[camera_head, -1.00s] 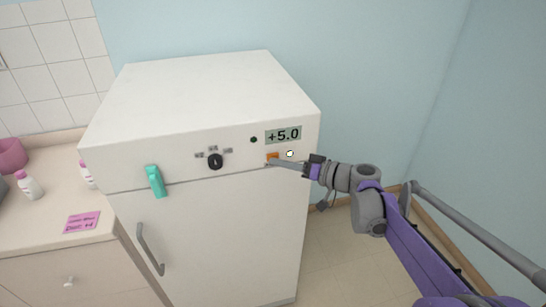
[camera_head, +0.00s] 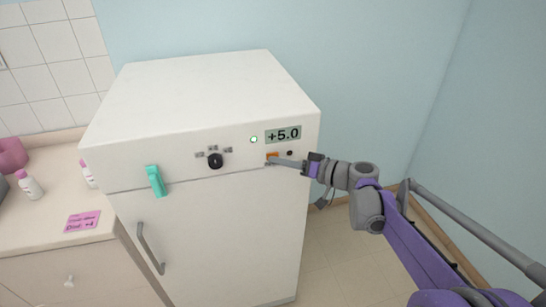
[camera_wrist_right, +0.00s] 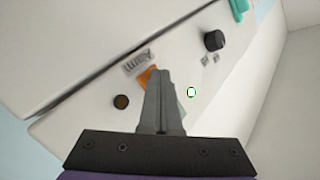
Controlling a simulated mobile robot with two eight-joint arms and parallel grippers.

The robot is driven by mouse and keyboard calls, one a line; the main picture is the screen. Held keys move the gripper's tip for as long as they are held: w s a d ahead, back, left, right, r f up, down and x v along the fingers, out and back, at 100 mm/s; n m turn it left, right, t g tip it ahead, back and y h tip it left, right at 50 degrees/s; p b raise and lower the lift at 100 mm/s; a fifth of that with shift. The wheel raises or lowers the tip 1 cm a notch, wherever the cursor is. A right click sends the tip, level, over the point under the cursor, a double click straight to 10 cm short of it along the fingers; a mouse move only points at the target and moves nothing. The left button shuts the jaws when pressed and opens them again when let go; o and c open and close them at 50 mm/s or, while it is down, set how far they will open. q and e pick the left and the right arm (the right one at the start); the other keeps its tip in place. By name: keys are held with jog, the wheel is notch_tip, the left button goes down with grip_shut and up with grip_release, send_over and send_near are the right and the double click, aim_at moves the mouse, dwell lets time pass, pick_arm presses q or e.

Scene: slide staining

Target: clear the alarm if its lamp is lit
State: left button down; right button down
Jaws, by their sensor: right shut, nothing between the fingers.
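The white fridge (camera_head: 215,225) has a control panel along its upper front. The alarm lamp (camera_head: 290,153) is dark; it also shows as a dark brown disc in the right wrist view (camera_wrist_right: 121,101). The orange button (camera_head: 272,155) sits left of it, beside the alarm label (camera_wrist_right: 138,62). A small round lamp (camera_head: 254,139) is lit green. The display (camera_head: 283,134) reads +5.0. My right gripper (camera_head: 272,162) is shut and empty, its fingertips at the orange button and partly covering it. I cannot tell whether they touch it. My left gripper is not in view.
A black knob (camera_head: 215,161) with small labels is left on the panel. A teal clip-like object (camera_head: 155,181) hangs on the fridge front above the door handle (camera_head: 150,249). A counter at left holds bottles (camera_head: 30,186) and a pink note (camera_head: 82,221).

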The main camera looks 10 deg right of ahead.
jog(key=shift+s, duration=0.75)
jog(key=s, duration=0.5)
jog(key=shift+d+p, duration=0.1)
jog(key=shift+p, duration=0.2)
dwell(0.7)
